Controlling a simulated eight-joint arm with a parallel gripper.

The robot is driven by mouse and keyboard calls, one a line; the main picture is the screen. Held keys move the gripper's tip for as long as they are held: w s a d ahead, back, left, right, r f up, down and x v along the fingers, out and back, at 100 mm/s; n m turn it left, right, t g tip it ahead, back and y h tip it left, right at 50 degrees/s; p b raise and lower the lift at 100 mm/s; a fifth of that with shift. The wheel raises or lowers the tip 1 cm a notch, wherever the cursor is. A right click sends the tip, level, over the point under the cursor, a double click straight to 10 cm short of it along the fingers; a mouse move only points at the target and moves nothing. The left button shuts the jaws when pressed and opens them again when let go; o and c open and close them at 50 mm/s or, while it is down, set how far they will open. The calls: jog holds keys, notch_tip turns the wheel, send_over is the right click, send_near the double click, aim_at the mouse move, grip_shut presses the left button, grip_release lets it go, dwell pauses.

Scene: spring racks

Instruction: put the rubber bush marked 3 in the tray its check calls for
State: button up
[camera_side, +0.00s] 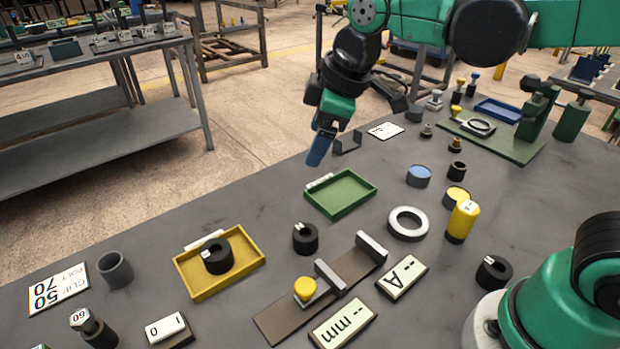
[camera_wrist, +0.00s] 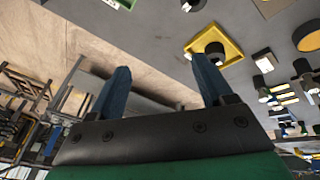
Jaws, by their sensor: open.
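Several black rubber bushes with small white labels are in the side view. One bush (camera_side: 217,257) sits in the yellow tray (camera_side: 190,283), one bush (camera_side: 305,238) stands on the bench between the trays, and one bush (camera_side: 494,272) is at the right near my base. The label digits are too small to read. The green tray (camera_side: 368,197) is empty. My gripper (camera_side: 318,150) is open and empty, above and behind the green tray. In the wrist view, its blue fingers (camera_wrist: 160,82) are spread apart, with the yellow tray (camera_wrist: 230,58) beyond them.

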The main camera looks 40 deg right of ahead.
jog(key=s+d+f+m+t+h, duration=0.1)
jog(key=s+d+f+m, duration=0.3)
jog(key=m, duration=0.5)
jog(key=shift+s+d+t, duration=0.9)
jog(key=shift+s+d, duration=0.3)
jog(key=shift+d, duration=0.35)
